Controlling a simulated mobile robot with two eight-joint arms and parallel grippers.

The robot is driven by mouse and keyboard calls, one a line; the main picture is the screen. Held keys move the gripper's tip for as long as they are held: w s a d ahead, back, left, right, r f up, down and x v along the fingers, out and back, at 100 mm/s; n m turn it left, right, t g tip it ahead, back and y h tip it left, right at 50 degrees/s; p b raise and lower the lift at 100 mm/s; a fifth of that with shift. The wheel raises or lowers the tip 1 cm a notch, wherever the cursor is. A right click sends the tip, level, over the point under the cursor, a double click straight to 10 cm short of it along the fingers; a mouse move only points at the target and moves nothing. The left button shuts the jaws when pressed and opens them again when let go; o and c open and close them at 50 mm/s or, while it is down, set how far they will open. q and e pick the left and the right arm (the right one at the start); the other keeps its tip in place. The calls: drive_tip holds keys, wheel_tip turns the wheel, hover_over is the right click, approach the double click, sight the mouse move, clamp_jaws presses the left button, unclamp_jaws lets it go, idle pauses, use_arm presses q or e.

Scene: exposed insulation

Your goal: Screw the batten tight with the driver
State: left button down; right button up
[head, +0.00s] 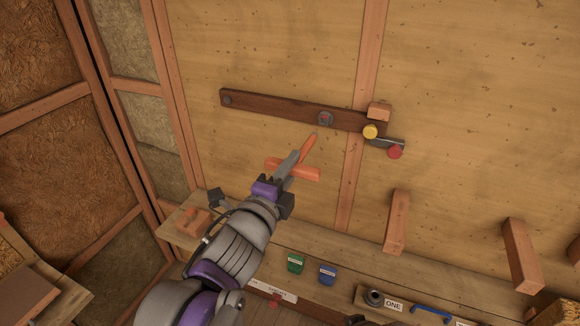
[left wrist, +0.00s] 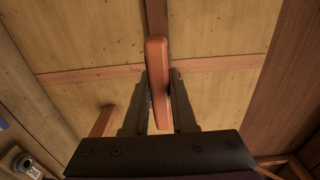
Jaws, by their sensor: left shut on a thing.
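The batten (head: 275,109) is a dark brown board lying across the pale wall panel, sloping slightly down to the right. It has a grey round fitting (head: 227,100) at its left end and a larger grey fitting (head: 325,118) right of its middle. A yellow knob (head: 370,131) sits at its right end. In the left wrist view the driver (left wrist: 158,75) stands between the fingers (left wrist: 158,100). Its tip cannot be made out. My right gripper is not seen.
A red knob (head: 395,151) and a small wooden block (head: 380,111) are near the batten's right end. Below runs a bench (head: 340,262) with a green cup (head: 295,263), a blue cup (head: 327,274) and a blue handle (head: 430,314). Wooden posts (head: 397,222) jut out at right.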

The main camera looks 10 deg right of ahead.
sight(302, 148)
use_arm(q)
drive_tip(key=shift+p+x, duration=0.45)
drive_tip(key=shift+x, duration=1.65)
drive_tip(key=shift+w, duration=0.1)
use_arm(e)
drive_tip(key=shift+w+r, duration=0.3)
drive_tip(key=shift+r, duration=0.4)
use_arm(q)
drive_tip(key=shift+x, duration=0.75)
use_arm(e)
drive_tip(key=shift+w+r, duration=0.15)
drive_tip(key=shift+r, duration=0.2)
use_arm(q)
drive_tip(key=shift+w+d+p, duration=0.1)
drive_tip(key=shift+p, duration=0.3)
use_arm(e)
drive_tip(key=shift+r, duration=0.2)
use_arm(q)
drive_tip(key=shift+x, duration=0.8)
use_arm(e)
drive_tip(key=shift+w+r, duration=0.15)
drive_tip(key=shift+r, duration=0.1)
